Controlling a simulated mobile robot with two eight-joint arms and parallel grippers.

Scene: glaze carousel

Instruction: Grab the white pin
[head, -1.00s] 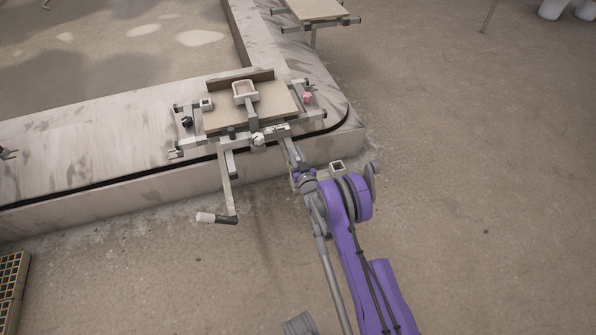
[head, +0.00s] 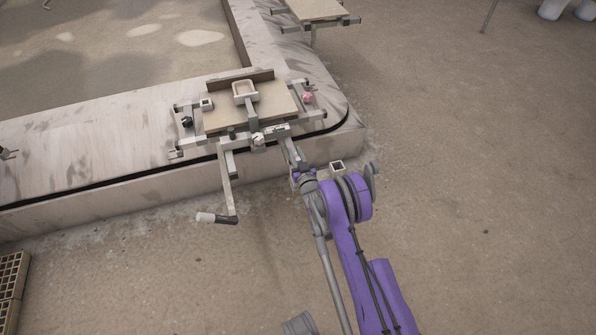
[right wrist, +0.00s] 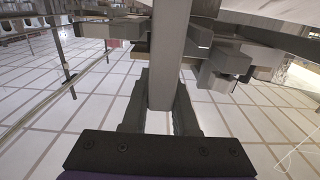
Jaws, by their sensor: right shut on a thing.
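The white pin (head: 258,139) shows as a small pale knob at the front edge of the carriage (head: 222,118), near its middle. My right gripper (head: 290,152) reaches in from the lower right, just right of and below the pin. In the right wrist view its two dark fingers (right wrist: 160,105) stand on either side of a grey square bar (right wrist: 170,60) and are shut on it. I cannot make out the pin in the wrist view, nor tell whether the bar joins it. My left gripper is not in view.
A pink knob (head: 307,97) is at the carriage's right and a black knob (head: 187,122) at its left.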

